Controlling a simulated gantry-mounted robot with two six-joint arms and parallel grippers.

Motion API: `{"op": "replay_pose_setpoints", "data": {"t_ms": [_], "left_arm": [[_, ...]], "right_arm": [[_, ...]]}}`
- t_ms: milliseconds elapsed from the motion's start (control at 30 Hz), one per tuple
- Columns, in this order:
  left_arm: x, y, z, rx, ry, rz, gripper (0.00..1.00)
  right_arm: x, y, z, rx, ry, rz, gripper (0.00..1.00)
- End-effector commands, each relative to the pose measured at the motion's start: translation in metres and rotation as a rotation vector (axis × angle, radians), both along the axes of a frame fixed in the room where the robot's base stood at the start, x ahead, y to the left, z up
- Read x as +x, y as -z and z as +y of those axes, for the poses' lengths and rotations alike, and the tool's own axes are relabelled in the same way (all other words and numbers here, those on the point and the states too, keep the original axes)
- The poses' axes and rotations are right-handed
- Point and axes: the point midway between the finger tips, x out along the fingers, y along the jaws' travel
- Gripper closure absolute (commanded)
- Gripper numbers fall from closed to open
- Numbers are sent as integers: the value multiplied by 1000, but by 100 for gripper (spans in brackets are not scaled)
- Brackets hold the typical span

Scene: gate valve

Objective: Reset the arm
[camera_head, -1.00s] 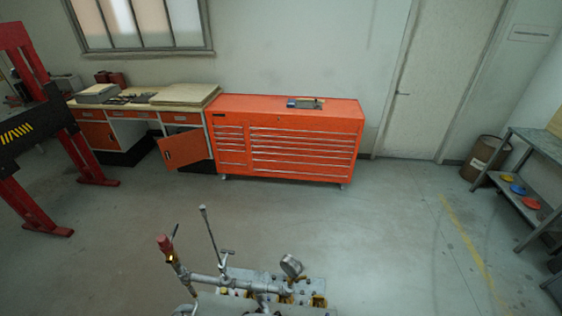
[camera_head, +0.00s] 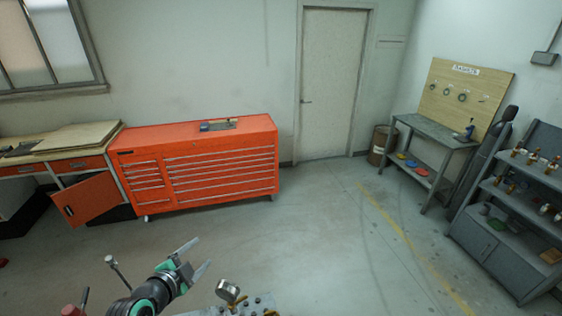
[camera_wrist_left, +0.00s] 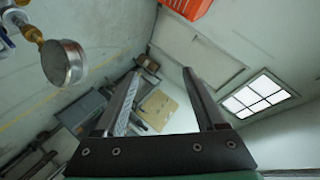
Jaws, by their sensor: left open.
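My left gripper (camera_head: 195,258) is at the bottom left of the head view, with its two fingers apart and nothing between them. It is raised beside the valve assembly (camera_head: 240,308), whose lower part is cut off by the frame edge. A round pressure gauge (camera_head: 228,291) stands on the assembly, to the right of and below the gripper in the picture. In the left wrist view the open fingers (camera_wrist_left: 161,72) point up the picture, and the gauge (camera_wrist_left: 62,63) is to their left, apart from them. My right gripper is not in view.
A thin rod (camera_head: 117,270) and a red-topped part (camera_head: 72,310) stand left of the gripper. An orange tool cabinet (camera_head: 220,172) is at the back wall. A grey workbench (camera_head: 437,130) and shelves (camera_head: 520,205) are at the right. The floor between is clear.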

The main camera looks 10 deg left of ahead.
Motion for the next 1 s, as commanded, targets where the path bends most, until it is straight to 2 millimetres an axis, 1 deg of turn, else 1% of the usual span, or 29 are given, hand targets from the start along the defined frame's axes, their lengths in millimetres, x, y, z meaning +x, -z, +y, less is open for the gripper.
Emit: {"op": "replay_pose_setpoints", "data": {"t_ms": [33, 67, 100, 133, 167, 200, 267, 300, 367, 400, 433, 467, 500, 567, 600, 633, 700, 733, 833, 900, 1000], "left_arm": [[10, -44, -18, 1, 13, -88, 28], [14, -69, -28, -6, 18, -138, 28], [16, -103, -41, -18, 24, -206, 28], [17, -128, -50, -30, 26, -256, 28], [16, -153, -60, -45, 32, -307, 28], [12, -186, -72, -69, 37, -376, 28], [1, -236, -90, -114, 47, -481, 28], [-9, -269, -100, -151, 53, -552, 28], [-30, -316, -115, -217, 65, -659, 28], [-47, -347, -122, -267, 73, -732, 28], [-61, -369, -127, -310, 81, -785, 28], [-77, -391, -130, -356, 88, -840, 28], [-100, -417, -133, -424, 100, -912, 28], [-137, -451, -131, -534, 117, -1014, 28], [-160, -468, -126, -611, 125, -1075, 28], [-178, -478, -122, -675, 135, -1115, 28], [-208, -491, -114, -841, 163, -1168, 28], [-212, -492, -112, -900, 170, -1167, 28], [-209, -492, -111, -1031, 189, -1132, 28], [-209, -491, -111, -1066, 195, -1122, 28], [-208, -491, -111, -1073, 197, -1118, 28]], "right_arm": [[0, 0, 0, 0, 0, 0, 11], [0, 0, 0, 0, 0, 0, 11], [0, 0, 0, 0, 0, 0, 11], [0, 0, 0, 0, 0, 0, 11], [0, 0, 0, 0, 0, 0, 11], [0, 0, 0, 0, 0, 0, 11], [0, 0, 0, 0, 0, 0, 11], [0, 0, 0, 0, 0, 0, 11], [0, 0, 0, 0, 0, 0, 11], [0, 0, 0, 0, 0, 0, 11], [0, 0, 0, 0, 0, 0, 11], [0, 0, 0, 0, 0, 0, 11], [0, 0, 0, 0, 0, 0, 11], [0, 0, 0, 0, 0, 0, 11], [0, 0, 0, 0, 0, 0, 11], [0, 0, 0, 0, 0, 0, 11], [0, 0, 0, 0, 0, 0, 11], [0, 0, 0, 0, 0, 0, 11], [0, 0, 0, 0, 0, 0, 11], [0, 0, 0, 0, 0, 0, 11], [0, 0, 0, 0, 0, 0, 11]]}}
